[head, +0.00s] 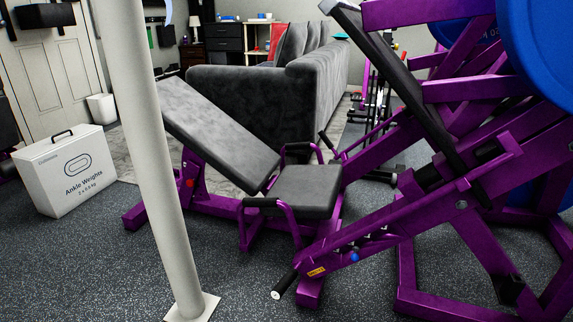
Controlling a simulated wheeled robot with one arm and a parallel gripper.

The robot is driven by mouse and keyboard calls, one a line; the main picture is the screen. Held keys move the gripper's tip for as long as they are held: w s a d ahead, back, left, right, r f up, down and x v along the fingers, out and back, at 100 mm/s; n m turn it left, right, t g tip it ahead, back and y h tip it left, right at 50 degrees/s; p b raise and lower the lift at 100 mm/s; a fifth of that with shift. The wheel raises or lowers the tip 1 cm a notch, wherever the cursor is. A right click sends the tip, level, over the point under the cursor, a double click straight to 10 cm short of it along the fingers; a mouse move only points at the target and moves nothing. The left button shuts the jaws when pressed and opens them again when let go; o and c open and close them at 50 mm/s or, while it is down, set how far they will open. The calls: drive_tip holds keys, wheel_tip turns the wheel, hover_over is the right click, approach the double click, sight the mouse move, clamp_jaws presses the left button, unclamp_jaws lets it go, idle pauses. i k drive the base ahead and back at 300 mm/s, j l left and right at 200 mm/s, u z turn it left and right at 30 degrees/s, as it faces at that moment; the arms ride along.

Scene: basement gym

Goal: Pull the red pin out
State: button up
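A small red pin (190,183) sits on the purple frame under the raised backrest of the leg press machine (369,228). It is just right of the white pole, and only its red head shows clearly. The grey backrest pad (220,131) slopes above it, and the seat pad (308,190) lies to the right. My gripper is not in this view.
A white pole (150,130) stands close in front, left of the pin. A white Ankle Weights box (65,172) stands at the left. A grey sofa (238,100) is behind the machine. Dark speckled floor (90,270) is clear at the front left.

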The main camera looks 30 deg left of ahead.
sight(191, 183)
drive_tip(key=i+u, duration=0.1)
drive_tip(key=u, duration=1.9)
